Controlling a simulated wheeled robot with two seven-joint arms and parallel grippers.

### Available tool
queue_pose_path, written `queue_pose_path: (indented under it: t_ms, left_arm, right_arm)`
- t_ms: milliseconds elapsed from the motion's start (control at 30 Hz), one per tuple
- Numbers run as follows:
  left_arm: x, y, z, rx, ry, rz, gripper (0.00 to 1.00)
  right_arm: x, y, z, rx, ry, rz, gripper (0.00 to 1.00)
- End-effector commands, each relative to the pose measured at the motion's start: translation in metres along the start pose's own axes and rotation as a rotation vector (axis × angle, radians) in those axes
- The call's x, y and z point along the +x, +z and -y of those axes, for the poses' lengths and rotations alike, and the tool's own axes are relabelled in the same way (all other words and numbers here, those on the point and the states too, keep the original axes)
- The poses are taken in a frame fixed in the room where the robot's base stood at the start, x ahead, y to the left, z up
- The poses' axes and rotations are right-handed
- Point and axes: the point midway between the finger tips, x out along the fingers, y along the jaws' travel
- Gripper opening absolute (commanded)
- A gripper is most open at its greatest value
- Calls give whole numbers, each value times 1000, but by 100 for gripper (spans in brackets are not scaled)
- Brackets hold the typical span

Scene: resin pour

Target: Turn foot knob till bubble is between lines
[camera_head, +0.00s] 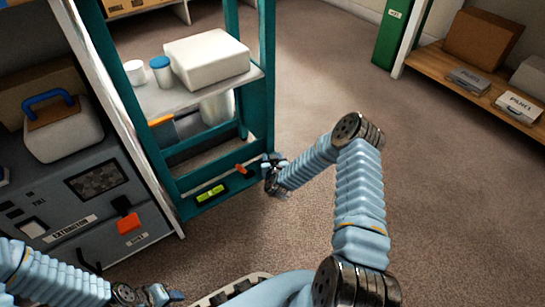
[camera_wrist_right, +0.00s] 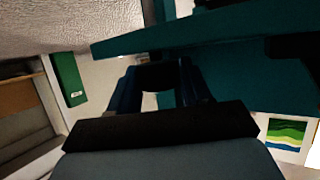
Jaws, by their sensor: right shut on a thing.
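A yellow-green level vial (camera_head: 210,193) is set in the low teal crossbar of the rack (camera_head: 258,100). Its bubble and lines are too small to read. My right gripper (camera_head: 272,172) is at the rack's near right corner, low down. In the right wrist view its two fingers are shut on a dark foot knob (camera_wrist_right: 158,77) under a teal bar (camera_wrist_right: 230,75). The knob is mostly hidden behind the gripper in the head view. My left gripper (camera_head: 160,295) is low at the bottom left, away from the rack; its jaw opening is unclear.
An orange piece (camera_head: 244,170) sits on the crossbar beside my right gripper. The rack's shelf holds a white box (camera_head: 207,57) and two small containers. A grey extractor unit (camera_head: 80,200) stands left of the rack. Carpet to the right is clear.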

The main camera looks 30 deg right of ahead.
Motion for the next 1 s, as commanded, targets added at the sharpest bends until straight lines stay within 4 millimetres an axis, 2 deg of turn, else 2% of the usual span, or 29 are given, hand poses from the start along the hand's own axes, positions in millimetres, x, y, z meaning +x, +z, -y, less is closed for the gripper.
queue_pose_path:
  t_ms: [400,867,900,1000]
  left_arm:
    - [-6,0,-2,0,0,2,43]
    - [-6,0,-2,0,0,2,43]
    - [-6,0,-2,0,0,2,43]
    - [-6,0,-2,0,0,2,43]
  right_arm:
    - [0,0,0,66,160,4,18]
    - [0,0,0,73,177,4,18]
    - [0,0,0,73,177,4,51]
    - [0,0,0,73,176,4,66]
